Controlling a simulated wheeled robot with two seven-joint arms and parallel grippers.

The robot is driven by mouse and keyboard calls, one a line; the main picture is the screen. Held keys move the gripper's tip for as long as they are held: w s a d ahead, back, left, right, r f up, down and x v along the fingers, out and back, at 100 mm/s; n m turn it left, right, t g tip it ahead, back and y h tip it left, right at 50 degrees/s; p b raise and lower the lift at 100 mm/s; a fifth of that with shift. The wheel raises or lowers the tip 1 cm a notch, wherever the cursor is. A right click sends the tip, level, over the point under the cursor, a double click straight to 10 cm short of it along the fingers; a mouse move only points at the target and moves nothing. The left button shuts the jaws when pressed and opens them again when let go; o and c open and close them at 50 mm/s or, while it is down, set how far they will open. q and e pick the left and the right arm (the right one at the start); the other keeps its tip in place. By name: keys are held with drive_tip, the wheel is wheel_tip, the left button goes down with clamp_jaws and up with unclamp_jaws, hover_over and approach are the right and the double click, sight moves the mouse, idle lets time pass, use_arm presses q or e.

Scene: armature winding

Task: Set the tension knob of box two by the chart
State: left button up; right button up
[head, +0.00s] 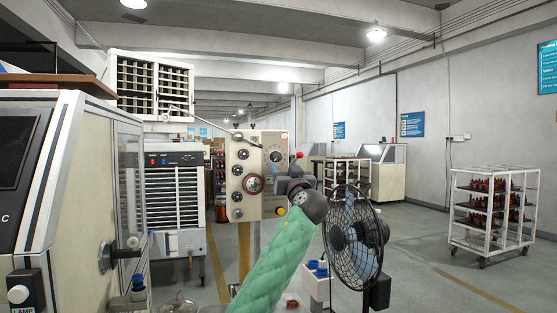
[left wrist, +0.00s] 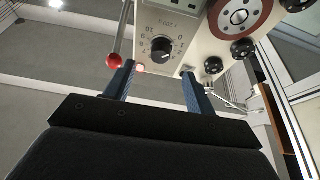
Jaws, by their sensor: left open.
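The beige control box (head: 247,205) stands in the middle of the head view, with several black knobs and a reddish disc (head: 254,183). A black knob with a number scale (left wrist: 161,46) shows upside down in the left wrist view. In the head view the same dial (head: 275,156) is at the upper right of the panel. My left gripper (left wrist: 159,72) is open, its fingers either side of and just short of that knob, with nothing between them. I cannot tell whether it touches. The knob's exact setting is too small to read. My right gripper is not in view.
A lever with a red ball (left wrist: 114,61) sits close beside one finger. A black fan (head: 355,238) stands right of my arm. A pale cabinet (head: 75,180) fills the left. Blue wall posters (head: 411,124) are unreadable. A white rack (head: 490,215) stands at right.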

sight(278, 159)
use_arm(q)
drive_tip(key=p+x, duration=0.1)
drive_tip(key=x, duration=0.3)
drive_tip(key=shift+w+a+r, duration=0.15)
drive_tip(key=shift+w+r, duration=0.05)
drive_tip(key=shift+p+x, duration=0.55)
drive_tip(key=shift+x, duration=0.3)
drive_tip(key=shift+w+a, duration=0.1)
drive_tip(key=shift+w, duration=0.3)
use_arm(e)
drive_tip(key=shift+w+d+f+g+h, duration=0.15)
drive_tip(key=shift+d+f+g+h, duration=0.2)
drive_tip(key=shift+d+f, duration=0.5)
use_arm(q)
drive_tip(key=shift+s, duration=0.1)
drive_tip(key=c, duration=1)
drive_tip(key=shift+o, duration=0.2)
